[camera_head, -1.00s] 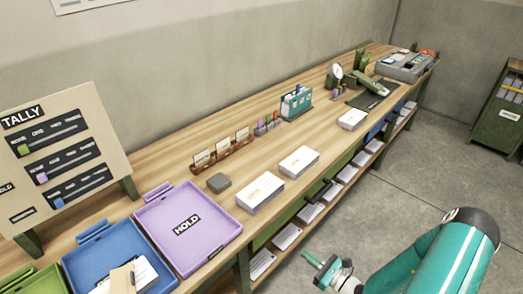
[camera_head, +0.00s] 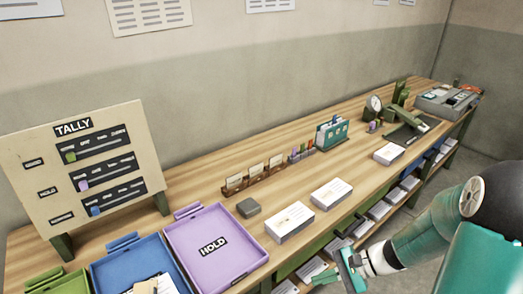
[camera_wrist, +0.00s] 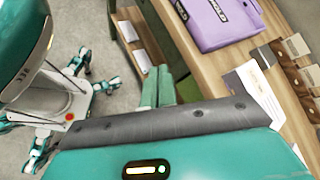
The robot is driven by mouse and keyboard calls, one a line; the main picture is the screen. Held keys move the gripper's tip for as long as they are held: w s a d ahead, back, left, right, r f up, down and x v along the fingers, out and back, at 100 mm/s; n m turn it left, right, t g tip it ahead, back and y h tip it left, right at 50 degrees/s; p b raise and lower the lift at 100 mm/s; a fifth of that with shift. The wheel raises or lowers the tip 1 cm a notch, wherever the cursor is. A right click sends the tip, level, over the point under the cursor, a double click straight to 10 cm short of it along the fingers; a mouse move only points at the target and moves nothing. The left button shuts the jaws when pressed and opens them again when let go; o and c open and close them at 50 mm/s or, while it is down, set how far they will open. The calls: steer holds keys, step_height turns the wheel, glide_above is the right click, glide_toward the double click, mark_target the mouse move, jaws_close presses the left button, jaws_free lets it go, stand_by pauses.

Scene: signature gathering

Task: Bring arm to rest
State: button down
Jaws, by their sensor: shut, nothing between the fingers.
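My teal arm (camera_head: 430,240) reaches in from the right in the head view. My gripper (camera_head: 345,270) is in front of the table's front edge, close to the shelf below the tabletop. It also shows in the wrist view (camera_wrist: 159,86), where its two green fingers lie together with nothing between them. The wooden table (camera_head: 215,170) runs from front left to back right along the wall.
The purple HOLD tray (camera_head: 240,262), a blue tray (camera_head: 115,262) and a green tray (camera_head: 60,285) stand at the left under the tally board (camera_head: 85,170). Paper stacks (camera_head: 290,222) lie near the front edge. Grey floor is open beside the table.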

steer(key=s+r+n+t+h, duration=0.2)
steer(key=s+r+n+h, duration=0.3)
steer(key=r, duration=0.6)
steer(key=s+r+n+t+h, duration=0.3)
steer(key=s+r+n+h, duration=0.2)
steer(key=r, duration=0.6)
steer(key=shift+s+n+h, duration=0.15)
steer(key=shift+n+h, duration=0.45)
steer(key=shift+n, duration=0.2)
steer(key=shift+a+r, duration=0.1)
steer(key=shift+a, duration=0.1)
